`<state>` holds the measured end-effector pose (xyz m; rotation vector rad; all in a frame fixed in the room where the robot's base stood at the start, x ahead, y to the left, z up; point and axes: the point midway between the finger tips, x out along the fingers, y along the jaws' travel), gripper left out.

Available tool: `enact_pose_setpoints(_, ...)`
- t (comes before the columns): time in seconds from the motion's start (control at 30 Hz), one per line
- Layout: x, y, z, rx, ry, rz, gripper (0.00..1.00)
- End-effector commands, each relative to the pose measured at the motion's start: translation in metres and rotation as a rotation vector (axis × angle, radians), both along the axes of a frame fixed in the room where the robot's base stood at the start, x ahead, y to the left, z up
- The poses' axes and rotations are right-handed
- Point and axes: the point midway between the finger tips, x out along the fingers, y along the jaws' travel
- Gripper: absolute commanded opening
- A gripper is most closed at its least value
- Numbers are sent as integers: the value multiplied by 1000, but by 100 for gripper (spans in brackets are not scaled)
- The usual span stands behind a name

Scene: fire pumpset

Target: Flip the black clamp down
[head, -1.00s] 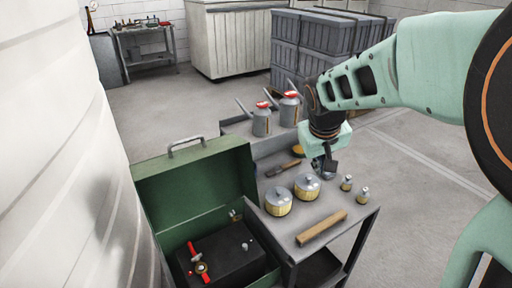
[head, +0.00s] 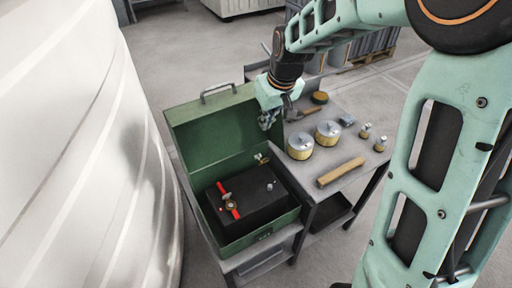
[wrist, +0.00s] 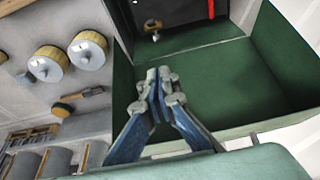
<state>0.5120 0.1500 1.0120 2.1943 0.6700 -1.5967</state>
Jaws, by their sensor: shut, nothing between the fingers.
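My gripper (head: 266,123) is shut and empty, above the hinge side of the open green case (head: 233,235), in front of its raised lid (head: 209,128). In the wrist view its fingertips (wrist: 160,82) meet over the green interior. Inside the case is a black block (head: 252,203) with a red-handled brass fitting (head: 231,204) on it. A small brass and dark fitting (head: 262,158) is at the block's back corner; it also shows in the wrist view (wrist: 152,27), apart from the fingertips. I cannot clearly pick out a black clamp; this fitting is too small to tell.
Right of the case, a grey bench holds two round tins (head: 300,146), a wooden bar (head: 341,171), a hammer-like tool (head: 308,112) and small brass parts (head: 365,131). A large white tank (head: 90,160) stands close on the left.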

Motion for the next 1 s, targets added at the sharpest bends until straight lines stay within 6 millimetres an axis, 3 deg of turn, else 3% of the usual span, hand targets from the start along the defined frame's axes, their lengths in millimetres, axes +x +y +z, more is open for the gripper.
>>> enact_pose_setpoints(0.47, 1, 1, -6, 1, 2, 2, 0)
enact_pose_setpoints(1.0, 24, 18, -94, 1, 4, 3, 0)
